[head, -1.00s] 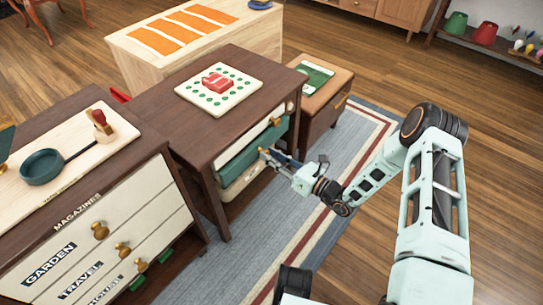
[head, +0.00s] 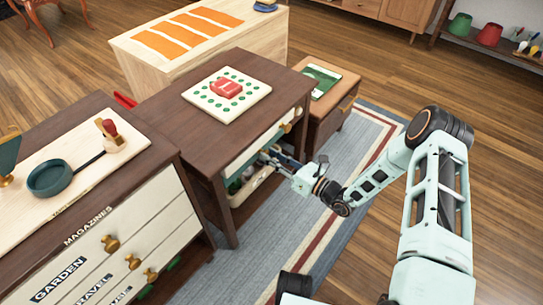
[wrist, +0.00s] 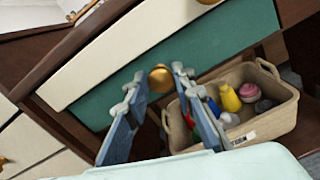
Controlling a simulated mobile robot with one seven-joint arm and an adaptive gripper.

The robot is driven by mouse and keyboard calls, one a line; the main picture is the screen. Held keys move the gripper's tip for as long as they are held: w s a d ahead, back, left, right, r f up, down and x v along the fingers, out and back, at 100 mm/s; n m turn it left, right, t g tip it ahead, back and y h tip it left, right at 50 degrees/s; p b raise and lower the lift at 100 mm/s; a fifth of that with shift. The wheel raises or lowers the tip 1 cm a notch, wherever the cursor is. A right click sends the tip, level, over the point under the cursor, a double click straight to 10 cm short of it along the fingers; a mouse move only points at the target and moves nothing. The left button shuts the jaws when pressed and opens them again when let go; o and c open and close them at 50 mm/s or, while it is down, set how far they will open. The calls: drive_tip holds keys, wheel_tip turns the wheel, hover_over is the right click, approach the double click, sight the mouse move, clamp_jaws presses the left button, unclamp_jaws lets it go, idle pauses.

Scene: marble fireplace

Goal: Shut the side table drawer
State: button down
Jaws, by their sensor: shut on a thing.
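The side table (head: 200,107) is dark brown and stands in the middle of the head view. It has a cream upper drawer front (head: 262,139), and a green drawer front (wrist: 205,50) lies below that in the wrist view. A round gold knob (wrist: 161,78) on the green front sits between my fingertips. My gripper (head: 268,156) is at the table's front, shut on the gold knob; the wrist view shows its two blue fingers (wrist: 157,82) on either side of it. The green front looks close to the table body, but my gripper partly hides it in the head view.
A beige basket (wrist: 282,122) with bottles and small items stands below the green drawer. A drawer cabinet (head: 150,225) is close on the left, a brown stool-like cabinet (head: 322,120) on the right. A striped rug (head: 285,220) covers the floor in front.

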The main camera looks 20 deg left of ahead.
drive_tip(key=c, duration=1.6)
unclamp_jaws()
drive_tip(key=shift+w+a, duration=0.15)
drive_tip(key=shift+a, duration=0.15)
drive_tip(key=shift+d, duration=0.1)
drive_tip(key=v, duration=1.2)
